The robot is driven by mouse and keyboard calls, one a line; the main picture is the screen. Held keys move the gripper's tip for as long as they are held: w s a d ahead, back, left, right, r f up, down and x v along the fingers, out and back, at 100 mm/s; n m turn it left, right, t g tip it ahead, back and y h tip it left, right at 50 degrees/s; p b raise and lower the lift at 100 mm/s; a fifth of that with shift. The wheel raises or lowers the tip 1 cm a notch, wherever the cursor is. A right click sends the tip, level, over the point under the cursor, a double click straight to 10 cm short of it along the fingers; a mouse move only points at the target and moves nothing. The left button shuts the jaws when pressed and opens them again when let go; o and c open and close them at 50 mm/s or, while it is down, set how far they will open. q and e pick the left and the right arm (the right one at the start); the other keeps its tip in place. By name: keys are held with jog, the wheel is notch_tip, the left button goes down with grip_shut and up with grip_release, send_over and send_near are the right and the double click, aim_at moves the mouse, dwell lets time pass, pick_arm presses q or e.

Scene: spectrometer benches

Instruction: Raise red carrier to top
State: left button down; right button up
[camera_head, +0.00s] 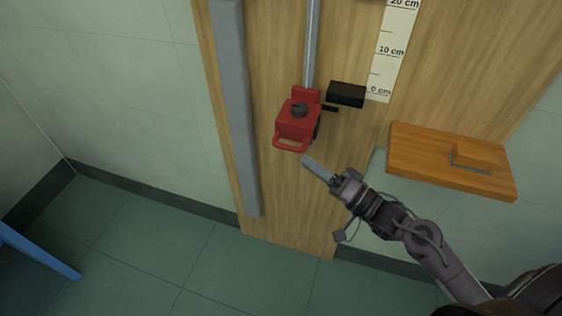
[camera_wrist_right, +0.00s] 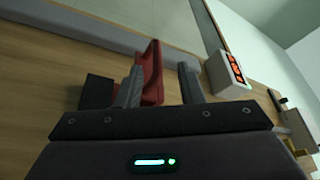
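The red carrier (camera_head: 296,124) sits low on a vertical grey rail (camera_head: 312,45) on a wooden panel, near the 0 cm end of the scale (camera_head: 391,52). A dark knob is on its face and a red loop handle (camera_head: 290,147) is at its lower end. My right gripper (camera_head: 311,165) is just below and right of the handle, apart from it in the head view. In the right wrist view, its two fingers (camera_wrist_right: 160,85) are spread, with red carrier parts (camera_wrist_right: 153,72) showing between and beyond them. My left gripper is out of view.
A black block (camera_head: 346,94) is right of the carrier. A long grey bar (camera_head: 235,105) runs along the panel's left side. A wooden shelf (camera_head: 430,173) juts out at right. A box with red digits (camera_wrist_right: 229,73) shows in the right wrist view.

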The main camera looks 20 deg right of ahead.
aim_at(288, 146)
jog(key=p+x, duration=0.1)
jog(key=x, duration=0.6)
jog(key=shift+w, duration=0.3)
grip_shut()
